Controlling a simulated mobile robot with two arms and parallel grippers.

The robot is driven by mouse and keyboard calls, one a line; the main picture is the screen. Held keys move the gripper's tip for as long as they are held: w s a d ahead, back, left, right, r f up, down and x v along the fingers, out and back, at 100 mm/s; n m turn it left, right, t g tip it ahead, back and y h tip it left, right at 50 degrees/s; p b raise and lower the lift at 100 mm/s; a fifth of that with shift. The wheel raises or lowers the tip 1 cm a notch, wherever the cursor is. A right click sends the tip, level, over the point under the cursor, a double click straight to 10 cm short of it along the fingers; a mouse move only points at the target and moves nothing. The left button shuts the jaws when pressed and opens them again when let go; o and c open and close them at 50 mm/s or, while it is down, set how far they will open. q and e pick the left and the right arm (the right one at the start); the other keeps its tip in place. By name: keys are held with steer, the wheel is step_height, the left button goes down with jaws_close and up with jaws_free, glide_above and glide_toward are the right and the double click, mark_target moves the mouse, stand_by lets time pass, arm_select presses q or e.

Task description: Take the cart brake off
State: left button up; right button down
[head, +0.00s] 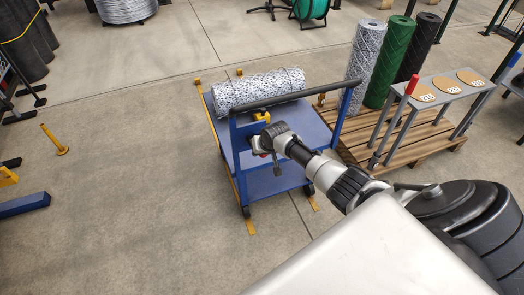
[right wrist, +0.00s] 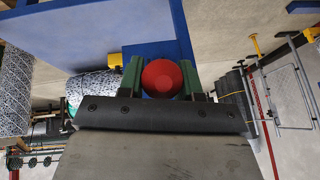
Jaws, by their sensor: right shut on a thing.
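The blue cart (head: 266,185) stands on the floor within yellow marks. It has a black push bar (head: 300,97) and carries a patterned mesh roll (head: 262,87). My right gripper (head: 265,148) is at the left part of the cart's near end, below the push bar. In the right wrist view its green fingers (right wrist: 161,82) are shut on a round red knob (right wrist: 162,76), with a blue cart part behind it. A yellow part (head: 261,116) shows on the cart just above the gripper. Whether the knob is the brake's handle I cannot tell. My left gripper is not in view.
A wooden pallet (head: 352,153) to the right bears white, green and black rolls (head: 396,62). A grey stand (head: 440,97) with a red handle and round plates stands there. The floor left of the cart is largely clear.

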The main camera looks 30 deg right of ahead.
steer(key=shift+w+d+r, duration=0.15)
steer(key=shift+w+r, duration=0.4)
steer(key=shift+r, duration=0.3)
steer(key=c, duration=0.8)
jaws_free()
steer(key=shift+s+r+p, duration=0.3)
steer(key=shift+r+p, duration=0.05)
steer(key=shift+p, duration=0.1)
steer(key=v, duration=0.9)
steer(key=shift+s+r+p, duration=0.2)
steer(key=shift+r+p, duration=0.15)
